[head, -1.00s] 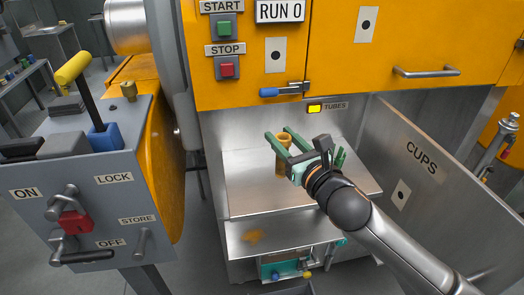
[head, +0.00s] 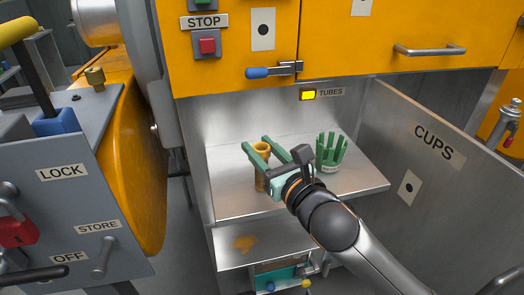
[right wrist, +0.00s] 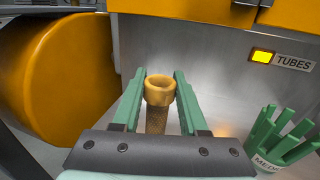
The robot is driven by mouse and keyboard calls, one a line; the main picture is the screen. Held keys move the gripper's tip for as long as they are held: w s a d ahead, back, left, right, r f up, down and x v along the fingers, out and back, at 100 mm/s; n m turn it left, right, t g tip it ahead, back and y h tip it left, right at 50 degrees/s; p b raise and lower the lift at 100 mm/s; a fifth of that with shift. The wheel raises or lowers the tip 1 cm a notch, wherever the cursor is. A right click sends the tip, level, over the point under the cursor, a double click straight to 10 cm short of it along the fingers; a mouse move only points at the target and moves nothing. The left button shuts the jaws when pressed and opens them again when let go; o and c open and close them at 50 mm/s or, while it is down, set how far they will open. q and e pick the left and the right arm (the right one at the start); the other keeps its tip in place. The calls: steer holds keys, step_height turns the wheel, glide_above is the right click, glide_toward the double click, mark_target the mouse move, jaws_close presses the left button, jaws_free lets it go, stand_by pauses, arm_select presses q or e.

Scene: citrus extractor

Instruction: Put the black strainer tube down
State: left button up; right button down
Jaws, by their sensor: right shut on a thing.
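My right gripper (head: 279,150) is shut on a strainer tube (head: 262,153), over the upper steel shelf (head: 235,205). The tube is golden brass, not black, with a flared collar on top and a perforated-looking body. It stands upright between the two green fingers. In the right wrist view the tube (right wrist: 159,92) sits between the fingertips, its lower end hidden by the gripper body. I cannot tell whether its foot touches the shelf. No black tube shows. My left gripper is not in view.
A green pronged cup (head: 328,152), its label partly readable as "MEDI", stands right of my gripper on the shelf. A lit yellow lamp (head: 307,94) is beside the "TUBES" sign. The steel "CUPS" panel (head: 430,180) bounds the right; a lower shelf (head: 285,240) lies below.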

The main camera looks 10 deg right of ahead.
steer(key=shift+f, duration=0.15)
steer(key=shift+c, duration=2.2)
jaws_free()
